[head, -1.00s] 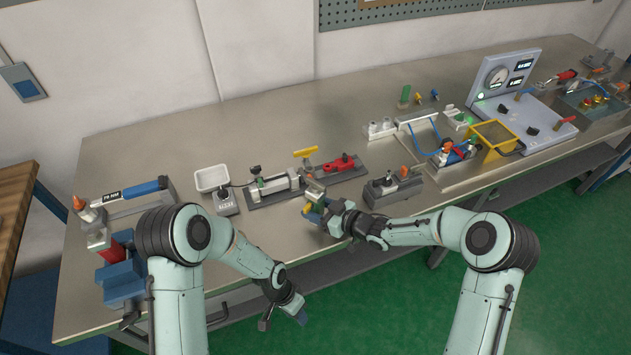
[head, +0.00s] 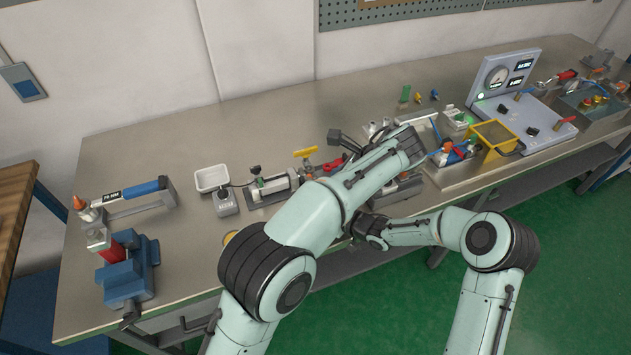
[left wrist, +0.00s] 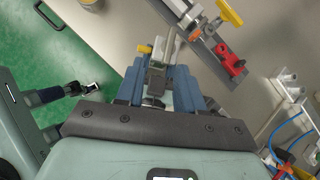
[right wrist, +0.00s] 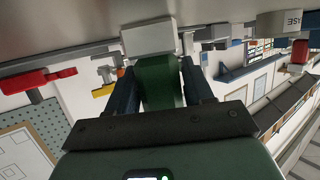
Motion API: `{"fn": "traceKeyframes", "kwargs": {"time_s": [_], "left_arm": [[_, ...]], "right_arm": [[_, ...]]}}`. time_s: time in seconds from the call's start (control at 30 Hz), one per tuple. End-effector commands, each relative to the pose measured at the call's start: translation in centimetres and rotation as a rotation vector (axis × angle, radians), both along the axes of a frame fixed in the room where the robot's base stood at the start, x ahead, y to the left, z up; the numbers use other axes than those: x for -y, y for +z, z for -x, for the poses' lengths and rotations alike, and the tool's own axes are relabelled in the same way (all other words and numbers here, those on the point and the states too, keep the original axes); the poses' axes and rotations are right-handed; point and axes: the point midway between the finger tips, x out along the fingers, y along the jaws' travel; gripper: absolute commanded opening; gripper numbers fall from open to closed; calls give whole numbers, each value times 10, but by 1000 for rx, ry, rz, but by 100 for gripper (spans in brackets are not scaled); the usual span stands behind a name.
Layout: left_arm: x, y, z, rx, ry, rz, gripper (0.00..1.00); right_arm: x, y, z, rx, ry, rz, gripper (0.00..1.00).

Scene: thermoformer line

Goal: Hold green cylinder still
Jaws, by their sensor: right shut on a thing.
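In the right wrist view the green cylinder (right wrist: 160,82) stands between the fingers of my right gripper (right wrist: 163,75), which is shut on it. A pale block (right wrist: 148,37) is at the cylinder's far end; I cannot tell whether they are joined. In the head view my left forearm hides the right fingers and the cylinder. My left gripper (head: 343,140) is over the middle of the bench. In the left wrist view its blue fingers (left wrist: 155,82) are apart. A small yellow knob (left wrist: 145,48) and grey metal show between or beyond them; contact is unclear.
A red clamp (left wrist: 231,60) and a yellow handle (left wrist: 229,12) lie near the left gripper. A white tray (head: 211,179) and a blue vise (head: 128,275) stand to the left. A yellow frame (head: 497,135) is at right. The bench's back left is clear.

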Motion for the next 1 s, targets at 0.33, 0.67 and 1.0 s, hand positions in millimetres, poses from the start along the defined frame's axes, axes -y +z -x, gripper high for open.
{"fn": "traceKeyframes", "kwargs": {"time_s": [0.33,0.67,1.0], "left_arm": [[-1,8,-16,-2,-61,-62,37],[-25,-28,-32,-4,-60,-60,37],[-41,-52,-45,-1,-61,-60,37]], "right_arm": [[0,0,0,0,-1,0,3],[0,0,0,0,-1,0,3],[0,0,0,0,-1,0,3]]}}
